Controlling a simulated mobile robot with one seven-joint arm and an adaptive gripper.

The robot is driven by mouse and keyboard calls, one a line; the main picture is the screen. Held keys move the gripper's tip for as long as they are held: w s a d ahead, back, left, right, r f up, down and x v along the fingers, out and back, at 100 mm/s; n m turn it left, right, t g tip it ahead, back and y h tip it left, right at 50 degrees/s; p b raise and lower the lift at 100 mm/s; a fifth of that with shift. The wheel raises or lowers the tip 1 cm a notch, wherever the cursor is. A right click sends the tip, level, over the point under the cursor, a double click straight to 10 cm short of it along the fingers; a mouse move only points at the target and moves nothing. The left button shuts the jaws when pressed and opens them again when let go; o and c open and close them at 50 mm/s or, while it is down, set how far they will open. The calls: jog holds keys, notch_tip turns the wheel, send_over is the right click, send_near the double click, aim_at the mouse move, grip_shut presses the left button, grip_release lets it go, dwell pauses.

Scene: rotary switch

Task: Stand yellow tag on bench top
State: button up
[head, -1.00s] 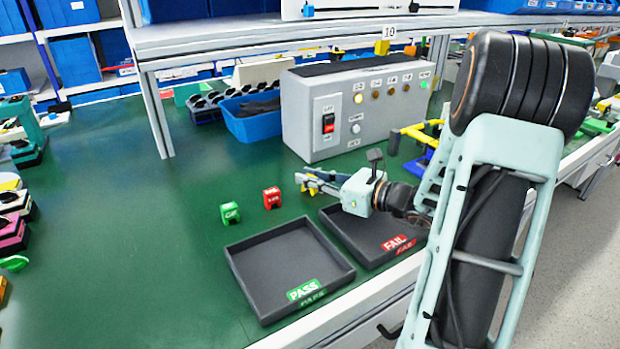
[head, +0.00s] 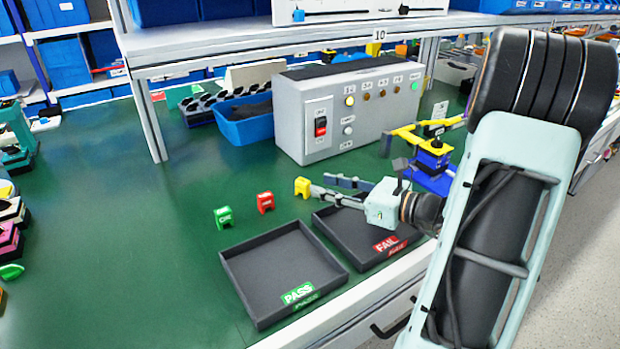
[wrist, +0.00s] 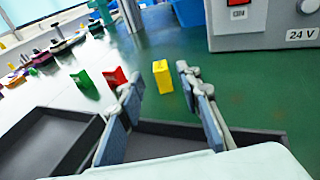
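The yellow tag (head: 302,187) stands upright on the green bench top (head: 190,180), to the right of the red tag (head: 265,203) and the green tag (head: 223,217). It also shows in the wrist view (wrist: 162,76), standing past the fingertips and in line with the gap between them. My gripper (head: 321,184) is open and empty, low over the back of the FAIL tray. In the wrist view its two fingers are spread wide with nothing between them.
The PASS tray (head: 236,278) and FAIL tray (head: 333,240) lie along the front edge. A grey switch box (head: 345,130) stands behind, with a blue bin (head: 240,128) beside it. A blue and yellow fixture (head: 430,165) is right of my gripper. Bench left of the tags is clear.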

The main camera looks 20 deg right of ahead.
jog(key=shift+p+v, duration=0.3)
jog(key=shift+v, duration=2.05)
jog(key=shift+a+r, duration=0.1)
